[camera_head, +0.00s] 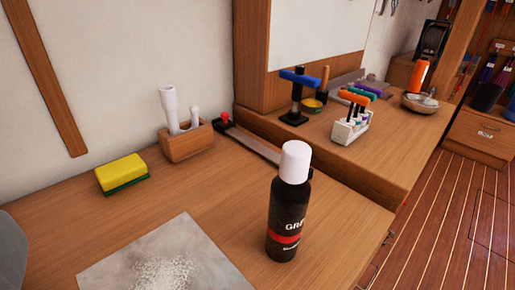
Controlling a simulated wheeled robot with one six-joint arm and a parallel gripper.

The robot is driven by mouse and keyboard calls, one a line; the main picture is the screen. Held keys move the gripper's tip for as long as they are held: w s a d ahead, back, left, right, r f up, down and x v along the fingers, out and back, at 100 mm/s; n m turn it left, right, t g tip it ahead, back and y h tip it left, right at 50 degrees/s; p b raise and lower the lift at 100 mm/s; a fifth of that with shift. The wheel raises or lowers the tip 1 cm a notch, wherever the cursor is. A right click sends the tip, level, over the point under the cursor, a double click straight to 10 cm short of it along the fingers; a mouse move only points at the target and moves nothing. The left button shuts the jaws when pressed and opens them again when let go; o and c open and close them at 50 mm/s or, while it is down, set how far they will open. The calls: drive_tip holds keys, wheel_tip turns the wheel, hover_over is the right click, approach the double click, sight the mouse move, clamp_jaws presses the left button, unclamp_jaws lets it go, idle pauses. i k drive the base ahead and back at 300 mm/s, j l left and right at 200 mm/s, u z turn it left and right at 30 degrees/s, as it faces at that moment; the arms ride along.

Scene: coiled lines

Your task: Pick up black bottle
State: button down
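The black bottle (287,218) stands upright on the near wooden worktop, right of the picture's middle. It has a white cap, a red band and pale lettering on its side. It stands close to the worktop's right edge, with nothing touching it. My gripper does not show in this view, so I cannot see its fingers or whether they hold anything.
A grey sheet (112,265) with white powder lies left of the bottle. A yellow-green sponge (122,173) and a wooden holder (187,142) with white tools stand behind. A second worktop (385,150) carries a hex-key rack (349,130). Bare wood surrounds the bottle.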

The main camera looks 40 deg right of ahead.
sight(290, 195)
drive_tip(key=k+l+z, duration=0.1)
drive_tip(key=k+l, duration=0.15)
drive_tip(key=k+l+z, duration=0.1)
drive_tip(key=k+l, duration=0.15)
drive_tip(key=l, duration=0.2)
drive_tip(key=k, duration=0.6)
